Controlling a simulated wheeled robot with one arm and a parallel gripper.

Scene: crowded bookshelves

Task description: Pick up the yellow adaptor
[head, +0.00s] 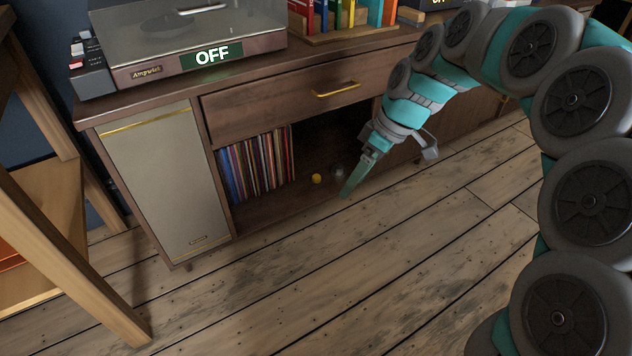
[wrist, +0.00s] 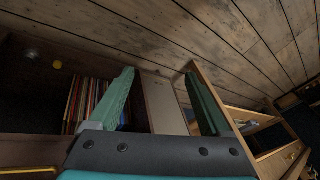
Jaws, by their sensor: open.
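The yellow adaptor (head: 316,179) is a small yellow round piece on the floor of the cabinet's open compartment, just right of a row of records. It also shows in the wrist view (wrist: 57,65), at the upper left, outside the span between my fingers. My gripper (head: 347,192) is in front of the compartment, a little to the right of the adaptor and apart from it. In the wrist view my gripper (wrist: 163,88) has its two green fingers spread wide with nothing held between them.
The records (head: 256,165) stand upright left of the adaptor. A small clear round object (head: 337,170) lies close to its right. A drawer with a brass handle (head: 337,89) is above the compartment. A wooden ladder-like frame (head: 75,160) stands at left. The wooden floor in front is clear.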

